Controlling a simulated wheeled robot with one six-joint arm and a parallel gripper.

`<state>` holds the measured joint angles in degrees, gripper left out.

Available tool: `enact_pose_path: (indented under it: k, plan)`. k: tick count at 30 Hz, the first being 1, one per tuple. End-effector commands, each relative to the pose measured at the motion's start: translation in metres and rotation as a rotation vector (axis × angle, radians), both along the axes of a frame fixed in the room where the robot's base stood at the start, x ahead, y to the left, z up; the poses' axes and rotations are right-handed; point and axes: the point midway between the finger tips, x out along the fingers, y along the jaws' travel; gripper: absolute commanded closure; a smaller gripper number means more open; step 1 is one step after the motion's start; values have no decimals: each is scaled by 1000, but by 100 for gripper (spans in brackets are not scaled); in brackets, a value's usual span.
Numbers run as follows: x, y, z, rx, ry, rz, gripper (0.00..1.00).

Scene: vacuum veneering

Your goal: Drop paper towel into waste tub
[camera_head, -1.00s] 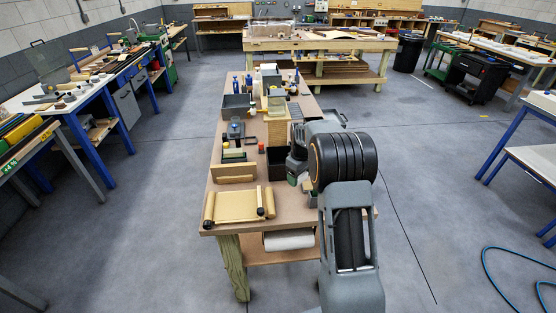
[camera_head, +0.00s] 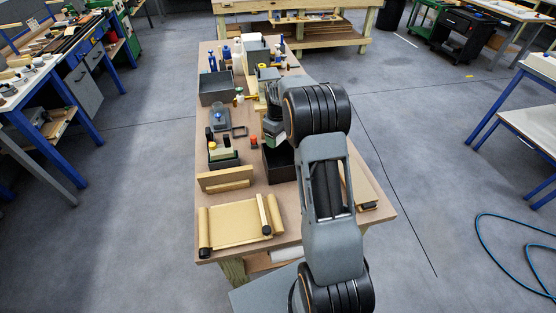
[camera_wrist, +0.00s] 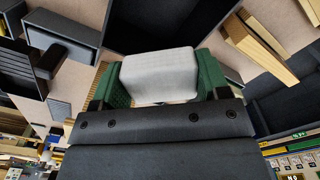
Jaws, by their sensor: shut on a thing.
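The paper towel, a white folded block (camera_wrist: 160,75), is between the green fingers of my gripper (camera_wrist: 163,82) in the wrist view. My gripper is shut on it. In the head view my gripper (camera_head: 274,138) is above the bench, by the far edge of an open black tub (camera_head: 280,170). A larger dark grey open bin (camera_head: 217,90) stands farther back at the left. I cannot tell for sure which of the two is the waste tub. In the wrist view a dark open container (camera_wrist: 150,22) lies beyond the towel.
The bench (camera_head: 280,205) is crowded. A tan roll tray (camera_head: 238,225) lies at its near end, with a wooden block (camera_head: 225,180) behind it. Bottles (camera_head: 225,55) stand at the back left. The floor on both sides is open; a blue hose (camera_head: 500,245) lies at right.

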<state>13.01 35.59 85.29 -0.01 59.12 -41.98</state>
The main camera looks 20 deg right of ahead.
Motion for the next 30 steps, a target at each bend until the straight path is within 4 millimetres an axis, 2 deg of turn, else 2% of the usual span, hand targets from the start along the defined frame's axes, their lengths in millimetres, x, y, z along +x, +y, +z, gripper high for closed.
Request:
enact_pose_path:
  k: [15, 19, 27, 28, 30]
  plan:
    - [0, 0, -50, 0, 0, 0, 57]
    - [0, 0, -56, 0, 0, 0, 57]
    - [0, 0, -56, 0, 0, 0, 57]
    - [0, 0, -56, 0, 0, 0, 28]
    - [0, 0, -56, 0, 0, 0, 22]
